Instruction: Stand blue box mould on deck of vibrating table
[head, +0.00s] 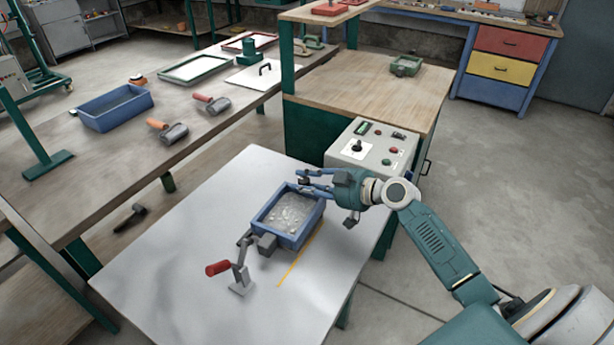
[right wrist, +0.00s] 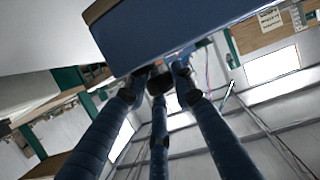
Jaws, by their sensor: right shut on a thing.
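The blue box mould (head: 313,220) is filled with a grey, lumpy mix. It is upright at the middle of the pale deck (head: 185,240) of the vibrating table; whether its base fully touches the deck is hard to tell. My right gripper (head: 304,179) is shut on the mould's far right rim, reaching in from the right. In the right wrist view the mould's blue wall (right wrist: 190,30) fills the top, with the dark fingers (right wrist: 160,80) against its edge. A clamp with a red handle (head: 217,268) stands at the mould's near left side. My left gripper is out of view.
A yellow line (head: 298,258) runs on the deck beside the mould. A control box (head: 370,150) stands behind the deck. A long bench (head: 60,180) at left holds a blue tub (head: 115,107) and rollers. The deck's front and left are clear.

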